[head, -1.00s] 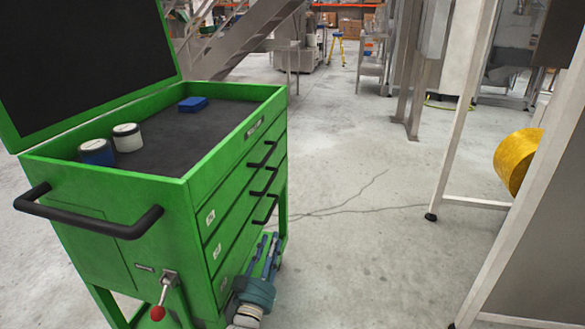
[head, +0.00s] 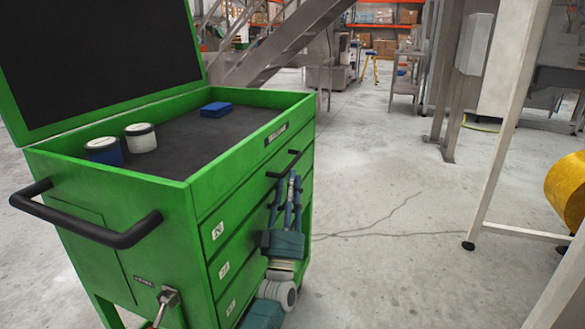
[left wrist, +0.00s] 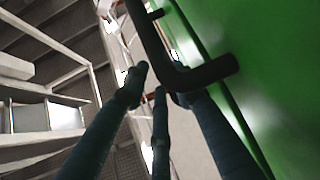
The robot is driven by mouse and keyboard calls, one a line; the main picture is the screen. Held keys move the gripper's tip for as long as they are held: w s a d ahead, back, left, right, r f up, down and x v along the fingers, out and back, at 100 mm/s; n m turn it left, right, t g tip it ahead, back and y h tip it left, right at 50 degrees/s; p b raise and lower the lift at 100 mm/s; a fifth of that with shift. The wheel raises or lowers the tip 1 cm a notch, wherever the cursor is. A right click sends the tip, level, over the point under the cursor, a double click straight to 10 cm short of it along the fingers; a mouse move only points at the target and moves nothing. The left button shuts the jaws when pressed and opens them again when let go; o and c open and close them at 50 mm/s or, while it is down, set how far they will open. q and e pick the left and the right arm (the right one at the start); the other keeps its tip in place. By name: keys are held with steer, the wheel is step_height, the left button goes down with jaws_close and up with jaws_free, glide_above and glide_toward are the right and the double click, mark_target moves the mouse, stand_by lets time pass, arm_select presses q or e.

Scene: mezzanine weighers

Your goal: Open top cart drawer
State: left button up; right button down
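The green tool cart (head: 110,215) stands at the left in the head view with its lid raised. Its top drawer (head: 240,200) looks flush with the cart front. The black top handle (head: 283,170) is on that front and shows large in the left wrist view (left wrist: 205,73). My left gripper (head: 285,190) is in front of the drawers, fingers pointing up at the top handle. In the left wrist view the gripper's fingers (left wrist: 158,85) are spread, close to the handle's end, with one finger on the cart side. Contact cannot be told. My right gripper is not in view.
White-lidded jars (head: 141,138) and a blue box (head: 216,109) are in the cart's top tray. A black push handle (head: 90,228) sticks out at the cart's near end. A white post (head: 508,120) and a yellow roll (head: 570,190) stand right. Floor between is clear.

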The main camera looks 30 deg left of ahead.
mark_target(292, 165)
arm_select(q)
steer(key=shift+x, duration=2.4)
jaws_close()
